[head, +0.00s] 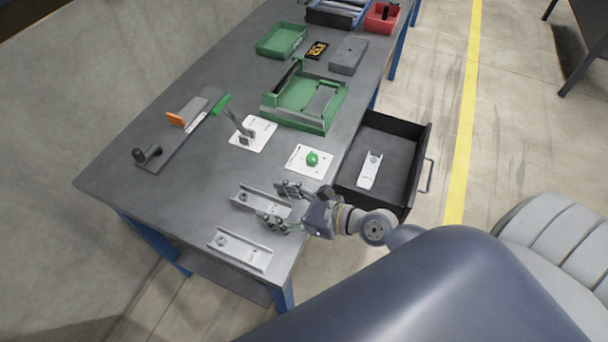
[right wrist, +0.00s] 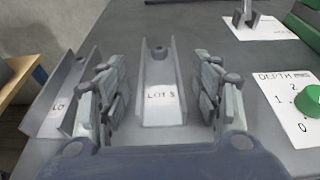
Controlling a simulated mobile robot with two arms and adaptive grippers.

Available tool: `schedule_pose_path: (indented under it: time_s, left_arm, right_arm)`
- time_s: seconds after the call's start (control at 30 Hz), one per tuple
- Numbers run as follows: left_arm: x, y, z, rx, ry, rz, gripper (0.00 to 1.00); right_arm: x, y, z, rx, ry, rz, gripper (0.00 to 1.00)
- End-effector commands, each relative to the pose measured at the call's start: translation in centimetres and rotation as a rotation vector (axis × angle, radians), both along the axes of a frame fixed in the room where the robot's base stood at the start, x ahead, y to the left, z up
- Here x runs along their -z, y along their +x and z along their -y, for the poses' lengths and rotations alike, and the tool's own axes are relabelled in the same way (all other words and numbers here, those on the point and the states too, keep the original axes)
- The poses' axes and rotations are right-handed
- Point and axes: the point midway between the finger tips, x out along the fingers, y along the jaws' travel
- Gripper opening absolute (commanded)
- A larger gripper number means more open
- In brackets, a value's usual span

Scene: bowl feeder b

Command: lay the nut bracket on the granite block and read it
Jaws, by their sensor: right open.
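A grey channel bracket (head: 252,199), marked "LOT 3" in the right wrist view (right wrist: 160,95), lies on the table near its front edge. My right gripper (head: 281,206) is open, with one finger on each side of this bracket; I cannot tell whether they touch it. A second channel bracket (head: 240,250) lies closer to the front corner. A third, lighter bracket (head: 370,170) lies in the open drawer. Which one is the nut bracket is too small to tell. A plain grey block (head: 348,56), probably the granite block, lies at the back right. My left gripper is not in view.
A depth card with a green knob (head: 312,158) lies beyond the gripper. A white card with a grey stand (head: 245,137), a green fixture (head: 300,122), a green tray (head: 281,40) and a dark rail (head: 165,157) stand farther back. The black drawer (head: 419,160) is open at right.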

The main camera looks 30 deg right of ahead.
Motion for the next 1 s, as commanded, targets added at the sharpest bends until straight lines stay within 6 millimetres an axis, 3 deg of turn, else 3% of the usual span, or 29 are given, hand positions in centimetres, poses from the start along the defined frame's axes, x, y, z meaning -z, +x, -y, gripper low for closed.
schedule_pose_path:
  time_s: [0.47,0.7,1.0]
  left_arm:
    - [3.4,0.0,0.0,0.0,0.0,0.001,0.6]
    - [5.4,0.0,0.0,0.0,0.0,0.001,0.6]
    - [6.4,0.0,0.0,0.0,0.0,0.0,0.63]
  right_arm:
    - [-1.8,-5.7,4.1,-0.007,-0.003,-0.002,0.6]
    - [-2.2,-7.0,5.5,0.003,-0.003,0.0,0.6]
    - [-3.0,-7.7,5.9,-0.002,0.001,0.0,0.6]
